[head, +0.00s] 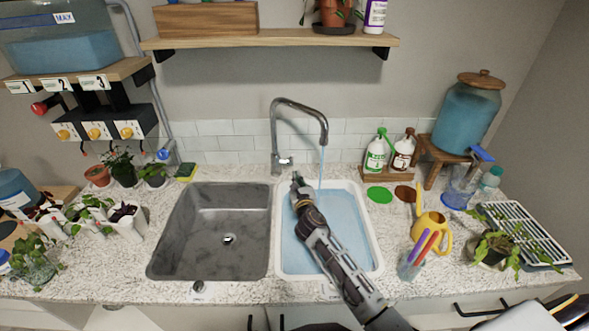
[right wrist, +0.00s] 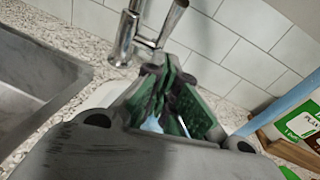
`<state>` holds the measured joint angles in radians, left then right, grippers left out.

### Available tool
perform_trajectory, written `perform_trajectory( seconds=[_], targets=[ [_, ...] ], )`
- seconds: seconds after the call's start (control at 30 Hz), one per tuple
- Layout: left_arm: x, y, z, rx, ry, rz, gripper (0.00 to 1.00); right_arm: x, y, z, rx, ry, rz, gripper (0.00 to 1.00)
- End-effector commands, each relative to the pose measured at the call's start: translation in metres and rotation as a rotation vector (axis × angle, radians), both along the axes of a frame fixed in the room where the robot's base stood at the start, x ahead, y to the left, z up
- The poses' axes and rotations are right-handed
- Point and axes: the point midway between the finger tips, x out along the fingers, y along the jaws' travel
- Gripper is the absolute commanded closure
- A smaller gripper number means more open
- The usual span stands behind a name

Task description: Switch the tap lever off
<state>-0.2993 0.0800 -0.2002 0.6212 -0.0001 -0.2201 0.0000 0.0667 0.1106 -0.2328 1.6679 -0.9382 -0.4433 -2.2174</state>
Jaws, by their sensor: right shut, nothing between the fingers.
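The chrome tap (head: 274,130) stands behind the sinks, its curved spout reaching to the right. A thin stream of water (head: 321,165) runs from the spout into a white basin. The tap lever (head: 285,161) is a short piece at the foot of the tap. In the right wrist view the tap post (right wrist: 125,38) and the lever (right wrist: 172,22) stand just beyond the fingertips. My right gripper (head: 297,181) is shut and empty, just in front of the lever; whether they touch I cannot tell. The fingers (right wrist: 166,85) show green pads. My left gripper is not in view.
The white basin (head: 376,235) holds water under my right arm; the grey sink (head: 210,225) to its left is empty. Bottles (head: 376,155) stand on a small wooden stand to the right. A shelf (head: 270,40) hangs above the tap. Potted plants fill the left counter.

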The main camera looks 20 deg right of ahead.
Motion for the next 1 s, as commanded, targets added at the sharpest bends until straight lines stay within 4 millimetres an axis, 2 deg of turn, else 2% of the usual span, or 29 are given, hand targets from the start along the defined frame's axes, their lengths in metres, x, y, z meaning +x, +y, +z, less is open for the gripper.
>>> perform_trajectory(
  seconds=[0.2,0.43,1.0],
  targets=[
    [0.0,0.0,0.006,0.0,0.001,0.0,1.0,0.02,-0.001,0.012,0.002,-0.002,0.0,1.0],
    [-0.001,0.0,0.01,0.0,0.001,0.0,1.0,0.034,-0.001,0.023,0.001,-0.001,0.0,1.0],
    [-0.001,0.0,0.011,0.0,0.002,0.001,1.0,0.038,-0.002,0.025,0.0,0.0,0.0,1.0]
  ],
)
